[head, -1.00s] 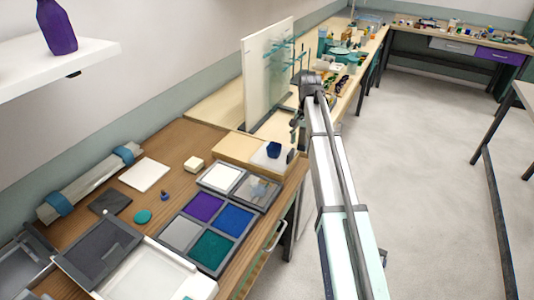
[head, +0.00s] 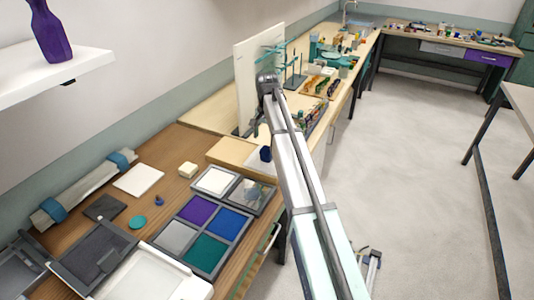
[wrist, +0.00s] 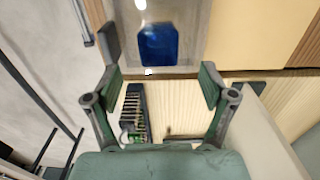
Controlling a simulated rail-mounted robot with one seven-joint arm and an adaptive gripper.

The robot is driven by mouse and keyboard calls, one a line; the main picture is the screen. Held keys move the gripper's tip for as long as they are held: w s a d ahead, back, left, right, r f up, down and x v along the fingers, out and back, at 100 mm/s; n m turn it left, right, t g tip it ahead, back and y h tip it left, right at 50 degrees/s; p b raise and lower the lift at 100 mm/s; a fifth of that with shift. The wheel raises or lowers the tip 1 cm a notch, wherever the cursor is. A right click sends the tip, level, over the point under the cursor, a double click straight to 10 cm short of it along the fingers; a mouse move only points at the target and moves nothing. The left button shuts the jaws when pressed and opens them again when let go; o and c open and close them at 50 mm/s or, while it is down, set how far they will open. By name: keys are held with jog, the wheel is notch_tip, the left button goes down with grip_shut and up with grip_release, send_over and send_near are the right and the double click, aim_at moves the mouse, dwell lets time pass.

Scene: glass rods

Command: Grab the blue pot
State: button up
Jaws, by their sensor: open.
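The small dark blue pot (head: 265,154) stands on a whitish tray (head: 250,157) at the far right end of the wooden bench, and my arm partly covers that spot in the head view. In the wrist view the blue pot (wrist: 158,43) is seen at the top middle on the pale tray (wrist: 193,55). My gripper (wrist: 160,76) is open and empty, with green-padded fingers spread wide. The pot lies beyond the fingertips, roughly centred between them in the picture, and is not held. In the head view my gripper (head: 255,122) is small and partly hidden at the arm's end.
A tall pale panel (head: 259,72) stands just behind the tray. A framed set of coloured squares (head: 205,232) lies nearer on the bench. A rack of small items (wrist: 133,115) shows between my fingers in the wrist view.

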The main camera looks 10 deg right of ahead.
aim_at(267, 152)
jog(key=shift+s+f+p, duration=0.1)
jog(key=shift+f+p, duration=1.3)
jog(key=shift+f, duration=2.45)
jog(key=c, duration=1.4)
